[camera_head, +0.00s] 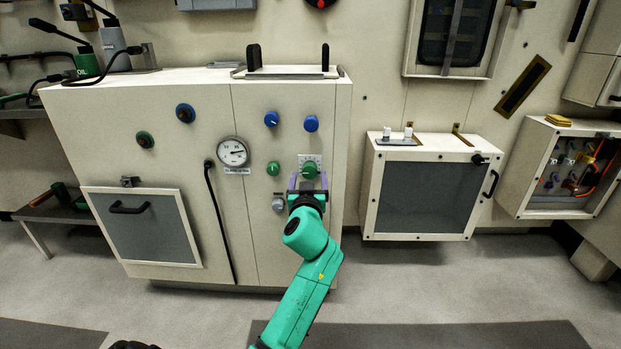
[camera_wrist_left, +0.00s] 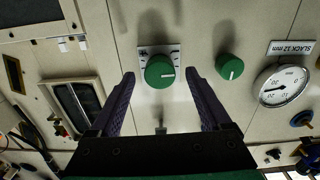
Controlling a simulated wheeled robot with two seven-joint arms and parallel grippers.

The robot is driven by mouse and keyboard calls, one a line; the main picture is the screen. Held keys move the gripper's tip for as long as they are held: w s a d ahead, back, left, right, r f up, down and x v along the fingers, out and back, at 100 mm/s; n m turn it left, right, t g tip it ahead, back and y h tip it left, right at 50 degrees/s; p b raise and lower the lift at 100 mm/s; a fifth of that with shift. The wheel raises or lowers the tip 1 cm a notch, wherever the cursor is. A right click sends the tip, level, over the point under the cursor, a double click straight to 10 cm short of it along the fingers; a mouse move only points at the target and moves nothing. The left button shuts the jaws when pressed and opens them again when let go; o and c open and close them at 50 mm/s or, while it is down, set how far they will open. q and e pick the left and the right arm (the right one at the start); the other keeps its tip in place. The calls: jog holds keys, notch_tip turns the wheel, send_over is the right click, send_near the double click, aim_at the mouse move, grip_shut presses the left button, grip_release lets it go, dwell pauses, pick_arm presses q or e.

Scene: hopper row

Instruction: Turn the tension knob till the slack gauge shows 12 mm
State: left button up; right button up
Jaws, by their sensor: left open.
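A green knob (camera_head: 310,170) with a pale pointer line sits on a small marked plate on the cabinet front; it also shows in the left wrist view (camera_wrist_left: 159,71). My left gripper (camera_head: 307,177) is open in front of it. In the left wrist view its two fingers stand either side of this knob, with visible gaps. The round white gauge (camera_head: 233,152) is left of the knobs; in the left wrist view the gauge (camera_wrist_left: 283,87) has a label (camera_wrist_left: 291,47) reading "SLACK 12 mm". Its needle points toward the 20 side; the exact reading is too small to tell.
A second green knob (camera_head: 273,168) is close on the left, with blue knobs (camera_head: 311,123) above and a grey latch (camera_head: 278,203) below. A windowed box (camera_head: 425,190) stands out at right.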

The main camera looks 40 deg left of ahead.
pick_arm(q)
jog(key=shift+x, duration=1.05)
jog(key=shift+c, duration=0.3)
grip_shut()
jog(key=shift+m, duration=0.3)
